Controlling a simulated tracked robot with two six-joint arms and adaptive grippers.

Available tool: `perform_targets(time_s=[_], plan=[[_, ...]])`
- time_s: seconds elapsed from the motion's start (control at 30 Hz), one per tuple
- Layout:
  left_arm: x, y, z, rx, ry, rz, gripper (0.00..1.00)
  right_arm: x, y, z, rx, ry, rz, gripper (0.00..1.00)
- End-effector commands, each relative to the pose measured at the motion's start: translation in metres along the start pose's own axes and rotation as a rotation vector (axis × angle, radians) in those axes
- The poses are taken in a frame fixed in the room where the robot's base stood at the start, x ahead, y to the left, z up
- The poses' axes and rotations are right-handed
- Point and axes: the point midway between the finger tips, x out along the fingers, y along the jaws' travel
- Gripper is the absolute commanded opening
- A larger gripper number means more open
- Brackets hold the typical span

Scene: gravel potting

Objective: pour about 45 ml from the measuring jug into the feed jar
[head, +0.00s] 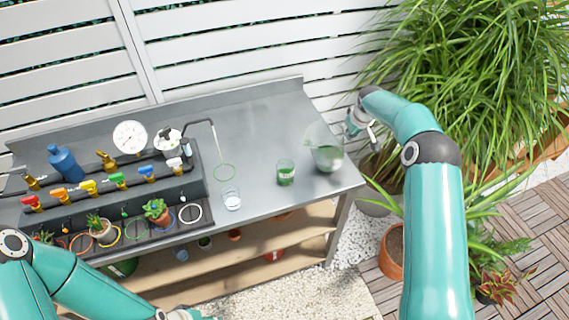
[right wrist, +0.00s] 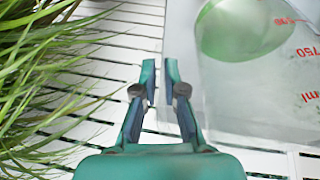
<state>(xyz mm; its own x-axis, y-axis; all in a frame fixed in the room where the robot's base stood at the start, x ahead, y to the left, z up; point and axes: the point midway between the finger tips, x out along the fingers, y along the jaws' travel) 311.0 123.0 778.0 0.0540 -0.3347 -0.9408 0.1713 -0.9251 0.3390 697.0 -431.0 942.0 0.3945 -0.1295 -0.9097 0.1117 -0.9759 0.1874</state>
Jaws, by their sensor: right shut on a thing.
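The measuring jug (head: 327,154) is clear, with green liquid low inside, at the right end of the steel bench. Its wall with red marks (right wrist: 290,75) fills the right of the right wrist view. My right gripper (head: 357,128) is beside the jug's right side, shut on it; the grip itself is hard to make out. Its fingers (right wrist: 161,75) are close together in the wrist view. I cannot tell whether the jug touches the bench. A small glass jar (head: 286,173) with green liquid stands left of the jug. My left gripper (head: 188,314) is partly cut off at the bottom edge.
A rack with coloured taps (head: 110,182) and small pots fills the left. Tall grass (head: 480,60) crowds the right.

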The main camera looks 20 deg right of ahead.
Motion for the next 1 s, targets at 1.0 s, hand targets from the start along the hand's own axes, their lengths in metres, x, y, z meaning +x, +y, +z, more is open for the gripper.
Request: perform_targets(time_s=[1.0], plan=[[-0.002,0.001,0.0,0.0,0.0,0.0,0.4,0.031,0.013,0.011,0.087,0.007,-0.23,0.0]])
